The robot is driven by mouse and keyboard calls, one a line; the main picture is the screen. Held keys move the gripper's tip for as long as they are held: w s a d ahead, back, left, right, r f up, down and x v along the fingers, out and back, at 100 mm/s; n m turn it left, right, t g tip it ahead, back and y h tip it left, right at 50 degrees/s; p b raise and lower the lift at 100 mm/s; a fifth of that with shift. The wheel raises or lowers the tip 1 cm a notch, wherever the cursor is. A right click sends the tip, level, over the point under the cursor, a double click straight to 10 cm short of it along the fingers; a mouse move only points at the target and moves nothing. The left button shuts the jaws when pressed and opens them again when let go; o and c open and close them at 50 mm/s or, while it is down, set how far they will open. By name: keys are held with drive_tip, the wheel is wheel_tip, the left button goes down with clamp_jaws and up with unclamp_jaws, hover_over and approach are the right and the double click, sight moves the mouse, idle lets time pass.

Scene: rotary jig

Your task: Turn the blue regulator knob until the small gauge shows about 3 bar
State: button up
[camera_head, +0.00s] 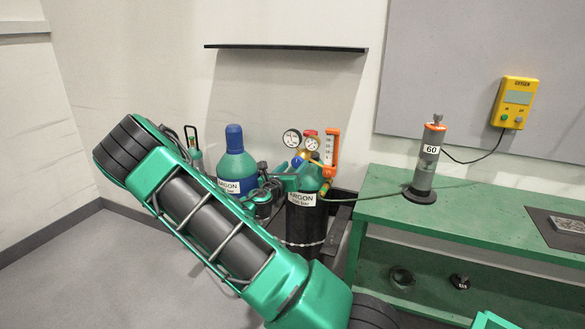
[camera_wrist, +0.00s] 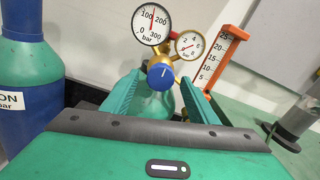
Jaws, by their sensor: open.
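The blue regulator knob (camera_wrist: 161,76), with a white mark near its top, sits on the brass regulator below the two gauges. It is also in the head view (camera_head: 297,161). The small gauge (camera_wrist: 188,44), marked in bar with 2, 4 and 6 readable, is at the knob's upper right; its needle is too small to read surely. The large gauge (camera_wrist: 151,24) is at the upper left, its red needle pointing up between 100 and 200. My gripper (camera_wrist: 161,78) is open, its green fingers to the left and right of the knob. I cannot tell whether they touch it.
The regulator is on a dark argon cylinder (camera_head: 302,220); a blue-topped argon cylinder (camera_head: 236,160) stands to its left. An orange flowmeter scale (camera_wrist: 215,58) rises close to the right finger. A green bench (camera_head: 390,205) with a tall cylinder (camera_head: 425,165) is at the right.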

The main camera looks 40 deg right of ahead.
drive_tip(key=shift+x, duration=0.85)
drive_tip(key=c, duration=1)
drive_tip(key=shift+a, duration=0.2)
drive_tip(key=shift+c, duration=0.2)
drive_tip(key=shift+d, duration=0.15)
